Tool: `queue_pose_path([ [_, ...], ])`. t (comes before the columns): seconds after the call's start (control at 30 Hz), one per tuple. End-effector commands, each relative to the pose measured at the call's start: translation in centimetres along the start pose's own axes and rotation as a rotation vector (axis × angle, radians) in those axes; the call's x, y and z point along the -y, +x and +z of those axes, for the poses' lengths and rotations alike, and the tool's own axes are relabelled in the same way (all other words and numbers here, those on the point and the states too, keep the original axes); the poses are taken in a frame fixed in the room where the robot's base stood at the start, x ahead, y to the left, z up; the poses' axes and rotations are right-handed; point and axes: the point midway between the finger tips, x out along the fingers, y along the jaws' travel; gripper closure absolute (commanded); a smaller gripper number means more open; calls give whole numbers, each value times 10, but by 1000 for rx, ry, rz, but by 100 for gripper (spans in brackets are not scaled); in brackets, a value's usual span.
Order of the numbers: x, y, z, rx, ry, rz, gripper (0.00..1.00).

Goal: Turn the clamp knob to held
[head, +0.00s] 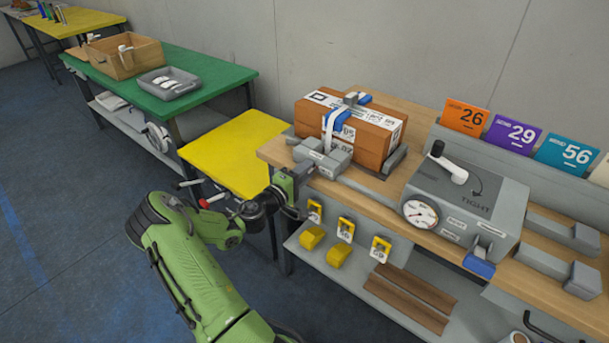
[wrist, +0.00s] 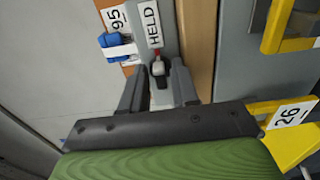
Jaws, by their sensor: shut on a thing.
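The clamp knob (wrist: 158,69) is small and dark with a red pointer, and shows in the wrist view between my fingers. A white label reading HELD (wrist: 151,24) lies just beyond it, and the red pointer is at that label's near end. My gripper (wrist: 159,84) is shut on the knob. In the head view, my gripper (head: 296,187) is at the left front edge of the wooden bench, below the grey clamp block (head: 322,158); the knob is hidden there. A brown box (head: 362,137) with a white and blue strap sits behind the block.
A grey box with a crank, a gauge (head: 421,213) and the word TIGHT stands right on the bench. Yellow tags (head: 346,228) hang along the bench front. A yellow table (head: 235,150) and a green table (head: 190,83) stand left. Blue floor is open at left.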

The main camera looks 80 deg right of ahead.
Motion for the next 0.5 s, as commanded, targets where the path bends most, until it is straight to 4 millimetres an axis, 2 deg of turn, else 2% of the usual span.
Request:
queue_pose_path([
  [0.47, 2, -1, 0, 0, 13, -6, 100],
  [0.5, 2, -1, 0, 0, 13, -6, 64],
])
